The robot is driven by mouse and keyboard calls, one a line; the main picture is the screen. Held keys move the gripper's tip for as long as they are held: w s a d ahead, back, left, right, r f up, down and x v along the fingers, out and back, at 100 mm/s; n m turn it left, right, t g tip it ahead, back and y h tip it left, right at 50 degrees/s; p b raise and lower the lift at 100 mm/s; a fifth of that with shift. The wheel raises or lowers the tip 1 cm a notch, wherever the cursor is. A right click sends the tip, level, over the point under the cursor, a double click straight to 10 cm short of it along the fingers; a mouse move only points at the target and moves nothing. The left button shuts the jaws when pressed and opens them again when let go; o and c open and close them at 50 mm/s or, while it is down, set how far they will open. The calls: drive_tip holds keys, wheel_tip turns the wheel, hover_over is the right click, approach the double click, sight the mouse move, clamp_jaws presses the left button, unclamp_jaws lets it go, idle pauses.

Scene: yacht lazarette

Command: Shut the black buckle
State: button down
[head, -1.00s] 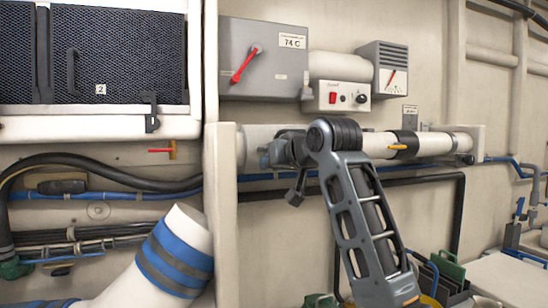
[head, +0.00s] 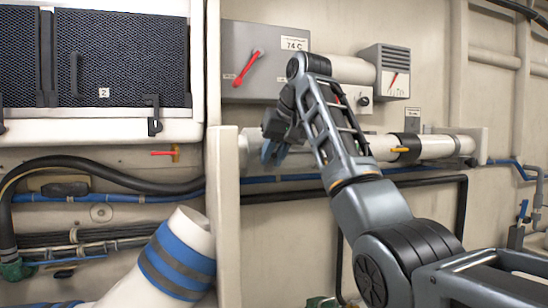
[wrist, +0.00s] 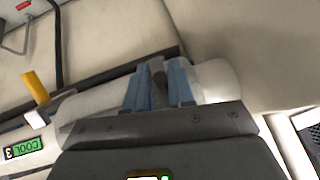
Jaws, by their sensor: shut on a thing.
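A white pipe (head: 440,146) runs along the wall, with a black band (head: 407,149) and a yellow lever (head: 398,150) on it. My gripper (head: 272,153) is at the pipe's left end, partly hidden by my own arm. In the wrist view my gripper's blue fingers (wrist: 158,88) are closed on a dark narrow piece, which looks like the black buckle (wrist: 157,70). The white pipe (wrist: 215,80) lies just behind the fingers. The buckle's lower part is hidden between the fingers, so I cannot tell how far it is shut.
A grey box with a red handle (head: 247,68) and a grey vented unit (head: 384,68) hang above the pipe. A white upright panel (head: 226,200) stands left of my gripper. A blue-banded hose (head: 178,255) is lower left. A green COOL label (wrist: 22,148) shows in the wrist view.

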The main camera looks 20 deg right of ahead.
drive_tip(key=shift+a, duration=0.35)
drive_tip(key=c, duration=1.1)
unclamp_jaws()
drive_tip(key=shift+w, duration=0.1)
drive_tip(key=shift+d, duration=0.1)
drive_tip(key=shift+d+r, duration=0.1)
drive_tip(key=v, duration=0.7)
drive_tip(key=shift+r, duration=0.25)
drive_tip(key=shift+s, duration=0.2)
